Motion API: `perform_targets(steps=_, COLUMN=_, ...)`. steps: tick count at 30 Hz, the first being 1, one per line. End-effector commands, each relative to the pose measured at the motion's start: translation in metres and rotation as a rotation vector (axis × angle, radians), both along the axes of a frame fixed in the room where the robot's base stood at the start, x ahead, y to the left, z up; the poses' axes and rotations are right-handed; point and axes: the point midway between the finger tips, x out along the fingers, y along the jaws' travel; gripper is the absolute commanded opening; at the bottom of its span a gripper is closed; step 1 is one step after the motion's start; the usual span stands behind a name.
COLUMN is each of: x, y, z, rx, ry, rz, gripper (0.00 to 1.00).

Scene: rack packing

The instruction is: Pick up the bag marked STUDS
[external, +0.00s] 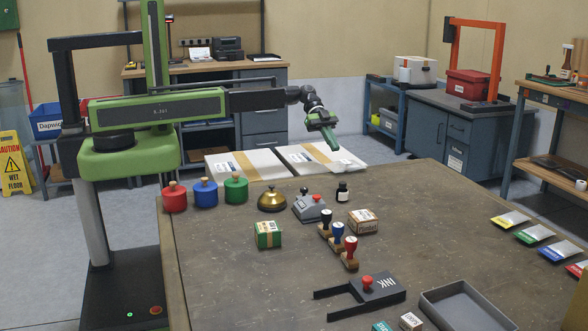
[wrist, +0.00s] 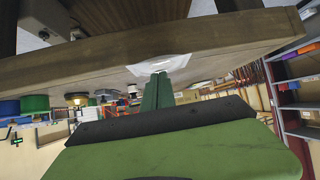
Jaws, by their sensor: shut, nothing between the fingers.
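Several flat bags with coloured ends lie in a row at the table's right edge in the external view: a yellow one (external: 510,219), a green one (external: 534,234), a blue one (external: 561,250) and a red one cut off by the frame. Their lettering is too small to read, so I cannot tell which is marked STUDS. My gripper (external: 334,146) is shut and empty above the table's far edge, well left of these bags. A pale, clear-looking flat piece (external: 347,164) lies just under its fingertips. It also shows in the wrist view (wrist: 165,65) beyond my shut fingers (wrist: 157,88).
The table (external: 250,290) holds red, blue and green pots, a brass bell (external: 272,201), stamps (external: 338,240), small boxes, an ink holder (external: 365,290) and a grey tray (external: 465,308). White cartons (external: 245,165) stand beyond its far edge. The table's centre right is clear.

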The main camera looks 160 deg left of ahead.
Motion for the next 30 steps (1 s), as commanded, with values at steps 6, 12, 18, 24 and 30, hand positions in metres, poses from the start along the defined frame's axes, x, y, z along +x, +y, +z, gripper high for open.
perform_targets(steps=6, x=-0.034, y=-0.004, z=0.0, rx=0.0, ry=-0.001, rz=0.0, gripper=0.0)
perform_targets(steps=12, x=-0.039, y=-0.005, z=0.0, rx=-0.005, ry=-0.002, rz=0.003, gripper=0.08)
perform_targets(steps=18, x=-0.032, y=-0.007, z=0.01, rx=-0.289, ry=-0.08, rz=0.176, gripper=0.34)
perform_targets(steps=24, x=-0.016, y=-0.012, z=0.027, rx=-0.843, ry=-0.313, rz=0.404, gripper=0.4)
perform_targets(steps=30, x=-0.028, y=-0.013, z=0.004, rx=-1.358, ry=-0.526, rz=0.484, gripper=0.4)
